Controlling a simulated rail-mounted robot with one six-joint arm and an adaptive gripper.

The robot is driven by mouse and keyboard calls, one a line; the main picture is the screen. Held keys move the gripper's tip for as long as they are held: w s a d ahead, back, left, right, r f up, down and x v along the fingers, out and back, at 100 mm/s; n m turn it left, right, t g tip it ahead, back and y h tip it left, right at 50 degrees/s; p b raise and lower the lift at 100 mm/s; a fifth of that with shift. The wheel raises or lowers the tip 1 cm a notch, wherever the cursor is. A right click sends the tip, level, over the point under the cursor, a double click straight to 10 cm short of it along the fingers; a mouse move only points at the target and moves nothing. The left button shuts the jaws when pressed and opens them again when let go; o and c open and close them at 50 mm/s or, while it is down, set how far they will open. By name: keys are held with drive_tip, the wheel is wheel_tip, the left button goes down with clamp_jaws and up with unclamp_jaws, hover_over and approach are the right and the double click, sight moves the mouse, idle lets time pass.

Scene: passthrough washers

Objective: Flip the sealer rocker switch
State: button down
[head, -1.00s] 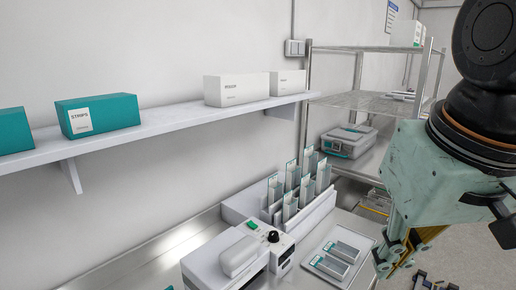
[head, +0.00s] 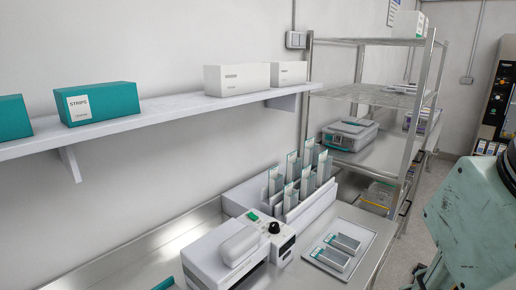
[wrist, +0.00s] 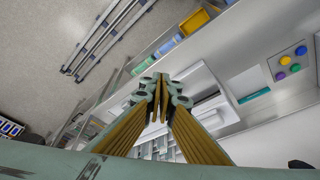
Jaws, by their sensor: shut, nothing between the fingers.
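The sealer (head: 215,262) is a white bench unit with a rounded top, low in the head view. Its small green rocker switch (head: 253,216) sits on top near the back, left of a black knob (head: 274,227). I cannot tell which way the rocker is tipped. My gripper (wrist: 160,98) is shut and empty in the wrist view, its fingertips together. I cannot make out the switch in the wrist view.
A tray (head: 318,256) with pouches lies right of the sealer, and a rack (head: 303,208) of upright pouches stands behind it. A wall shelf (head: 150,123) with boxes overhangs the bench. A wire shelving unit (head: 385,97) stands behind.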

drive_tip(key=w+a+r+m+p, duration=0.1)
drive_tip(key=w+a+r, duration=0.1)
drive_tip(key=w, duration=0.5)
drive_tip(key=w+a+r+m+p, duration=0.1)
drive_tip(key=w+a+r, duration=0.15)
drive_tip(key=w, duration=0.55)
drive_tip(key=m+g+y+p, duration=0.2)
drive_tip(key=m+g+p, duration=0.1)
drive_tip(key=m+p, duration=0.35)
hover_over(249, 215)
drive_tip(key=s+d, duration=0.2)
wheel_tip(249, 215, down, 14)
drive_tip(key=shift+w, duration=0.2)
drive_tip(key=shift+d+f, duration=0.1)
drive_tip(key=shift+f, duration=0.15)
drive_tip(key=shift+w+a+f, duration=0.3)
drive_tip(key=shift+a+f, duration=0.05)
drive_tip(key=shift+f, duration=1.9)
drive_tip(key=shift+w+a+f, duration=0.3)
drive_tip(key=shift+f, duration=1.95)
drive_tip(key=shift+w+a+f, duration=0.3)
drive_tip(key=shift+a+f, duration=0.05)
drive_tip(key=shift+f, duration=1.9)
